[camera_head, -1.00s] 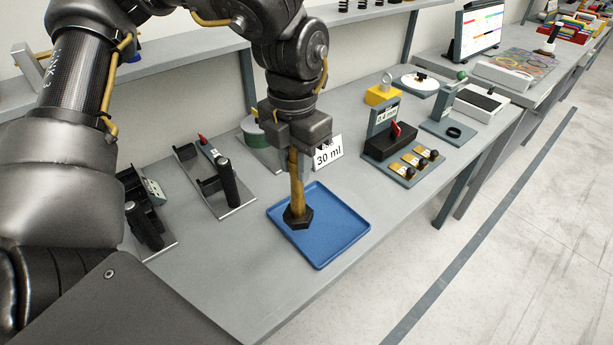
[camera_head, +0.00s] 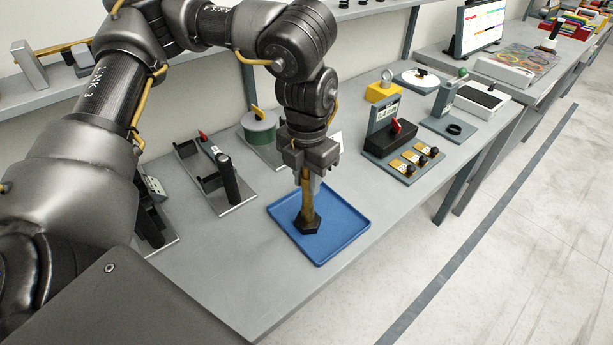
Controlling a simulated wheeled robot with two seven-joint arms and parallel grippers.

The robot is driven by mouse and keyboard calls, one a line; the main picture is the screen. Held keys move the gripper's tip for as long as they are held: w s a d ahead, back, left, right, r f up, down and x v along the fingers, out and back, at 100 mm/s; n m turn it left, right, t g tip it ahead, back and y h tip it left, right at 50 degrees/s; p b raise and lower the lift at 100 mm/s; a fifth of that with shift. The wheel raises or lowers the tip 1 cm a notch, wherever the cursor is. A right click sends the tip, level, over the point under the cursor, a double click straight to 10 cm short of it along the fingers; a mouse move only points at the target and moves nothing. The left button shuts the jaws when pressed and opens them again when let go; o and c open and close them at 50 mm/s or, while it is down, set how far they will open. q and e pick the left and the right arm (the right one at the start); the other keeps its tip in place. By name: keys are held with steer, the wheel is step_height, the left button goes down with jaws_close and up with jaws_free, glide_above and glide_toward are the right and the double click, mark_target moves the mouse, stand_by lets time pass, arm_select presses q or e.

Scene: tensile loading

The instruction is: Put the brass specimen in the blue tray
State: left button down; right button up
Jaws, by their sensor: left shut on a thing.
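The brass specimen (camera_head: 307,197) is a gold-coloured upright bar with a dark hexagonal foot. It stands over the blue tray (camera_head: 345,230), near the tray's middle, with its foot at or just above the tray floor; I cannot tell if it touches. My left gripper (camera_head: 311,176) points down and is shut on the upper part of the specimen. The fingers hide the specimen's top end. My right gripper is not in view.
Left of the tray is a fixture with a black upright cylinder (camera_head: 229,180). A green round device (camera_head: 259,127) stands behind. Right of the tray is a grey stand with black knobs (camera_head: 404,150). The bench's front edge lies close to the tray.

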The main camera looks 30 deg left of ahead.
arm_select(q)
steer(key=c, duration=1.6)
jaws_free()
steer(key=shift+f, duration=0.15)
steer(key=o, duration=0.5)
steer(key=shift+c, duration=0.2)
step_height(320, 180, up, 12)
steer(key=shift+r, duration=0.25)
